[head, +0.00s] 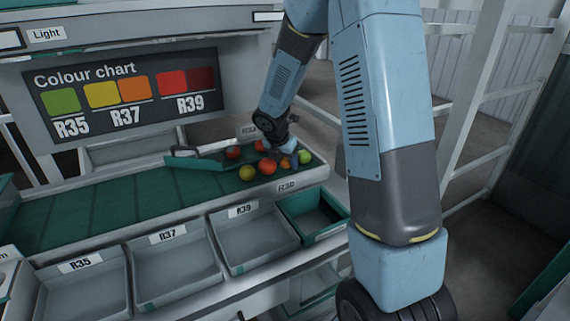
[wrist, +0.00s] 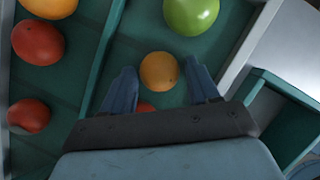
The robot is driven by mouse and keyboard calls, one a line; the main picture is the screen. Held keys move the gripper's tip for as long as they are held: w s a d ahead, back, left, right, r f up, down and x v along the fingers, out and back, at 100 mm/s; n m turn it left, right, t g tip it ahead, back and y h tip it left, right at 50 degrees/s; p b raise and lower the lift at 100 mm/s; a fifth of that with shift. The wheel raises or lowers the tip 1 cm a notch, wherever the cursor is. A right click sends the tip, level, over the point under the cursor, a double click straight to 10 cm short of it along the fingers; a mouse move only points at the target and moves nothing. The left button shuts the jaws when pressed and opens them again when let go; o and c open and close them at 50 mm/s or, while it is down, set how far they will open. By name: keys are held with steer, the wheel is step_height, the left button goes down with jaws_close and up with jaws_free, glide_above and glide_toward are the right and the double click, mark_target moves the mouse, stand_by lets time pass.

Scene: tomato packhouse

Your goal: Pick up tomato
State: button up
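Several tomatoes lie at the right end of the green sorting belt. In the wrist view, an orange tomato (wrist: 159,70) sits between the fingertips of my gripper (wrist: 160,67), which is open with a gap on both sides. A red tomato (wrist: 145,107) is mostly hidden under the gripper body. A large green tomato (wrist: 190,14) lies just beyond, and yellow-orange (wrist: 50,5) and red (wrist: 38,42) ones lie to the left. In the head view my gripper (head: 285,158) is low over the group, beside a red tomato (head: 268,168) and a yellow-green one (head: 247,173).
Grey trays labelled R35 (head: 82,262), R37 (head: 168,236) and R39 (head: 242,210) line the front, with a green bin (head: 322,235) at the right. A green divider (head: 195,162) stands left of the tomatoes. The belt (head: 80,210) is bare farther left.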

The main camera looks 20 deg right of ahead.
steer(key=c, duration=0.4)
